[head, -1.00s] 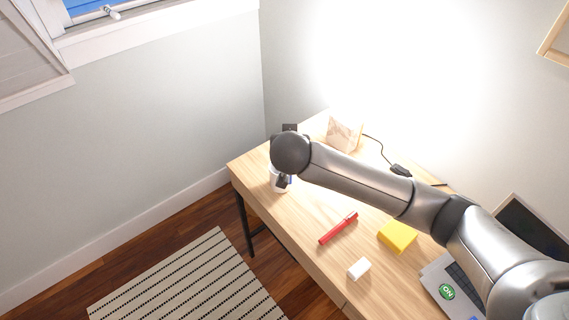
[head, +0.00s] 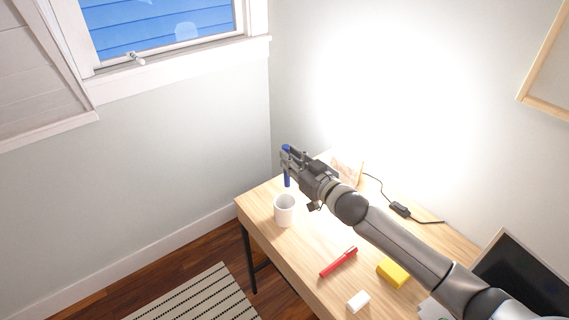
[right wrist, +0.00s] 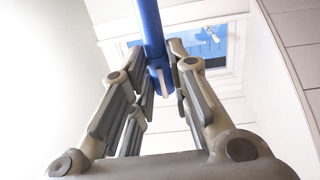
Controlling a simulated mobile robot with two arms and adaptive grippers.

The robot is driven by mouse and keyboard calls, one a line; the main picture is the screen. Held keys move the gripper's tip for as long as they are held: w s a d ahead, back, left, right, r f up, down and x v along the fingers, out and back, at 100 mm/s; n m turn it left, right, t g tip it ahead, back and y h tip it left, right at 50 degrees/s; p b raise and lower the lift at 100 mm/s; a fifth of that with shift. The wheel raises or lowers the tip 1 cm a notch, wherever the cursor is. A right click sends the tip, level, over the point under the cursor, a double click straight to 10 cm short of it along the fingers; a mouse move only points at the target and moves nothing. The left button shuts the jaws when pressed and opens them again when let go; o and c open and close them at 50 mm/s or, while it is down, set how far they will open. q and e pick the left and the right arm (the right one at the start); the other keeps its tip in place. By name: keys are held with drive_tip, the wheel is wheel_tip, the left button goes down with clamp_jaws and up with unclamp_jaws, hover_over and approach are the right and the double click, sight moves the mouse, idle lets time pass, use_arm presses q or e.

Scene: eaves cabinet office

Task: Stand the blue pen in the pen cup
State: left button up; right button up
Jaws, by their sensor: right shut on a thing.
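The blue pen (head: 287,180) is held upright by my right gripper (head: 287,162), which is shut on it. In the head view the pen's lower part hangs below the fingers, behind the white pen cup and a little above its rim in the picture. In the right wrist view the blue pen (right wrist: 152,35) runs between the fingers of the gripper (right wrist: 160,80). The white pen cup (head: 284,212) stands upright on the desk near its left end, its mouth visible and no pen in it. My left gripper is not in view.
A lamp (head: 348,170) with a black cable stands behind my arm. A laptop (head: 520,275) is at the right.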

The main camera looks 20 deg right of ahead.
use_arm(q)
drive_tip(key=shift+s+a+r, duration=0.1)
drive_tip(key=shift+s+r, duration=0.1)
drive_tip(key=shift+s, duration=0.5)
use_arm(e)
drive_tip(key=shift+s+a+r+n+y, duration=0.1)
drive_tip(key=shift+s+a+n+y, duration=0.15)
drive_tip(key=shift+y, duration=0.25)
use_arm(q)
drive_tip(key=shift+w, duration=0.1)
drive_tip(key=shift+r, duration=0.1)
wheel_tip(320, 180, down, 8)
drive_tip(key=b, duration=0.7)
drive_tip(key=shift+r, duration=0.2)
use_arm(e)
wheel_tip(320, 180, down, 11)
drive_tip(key=shift+f, duration=0.2)
drive_tip(key=shift+s, duration=0.1)
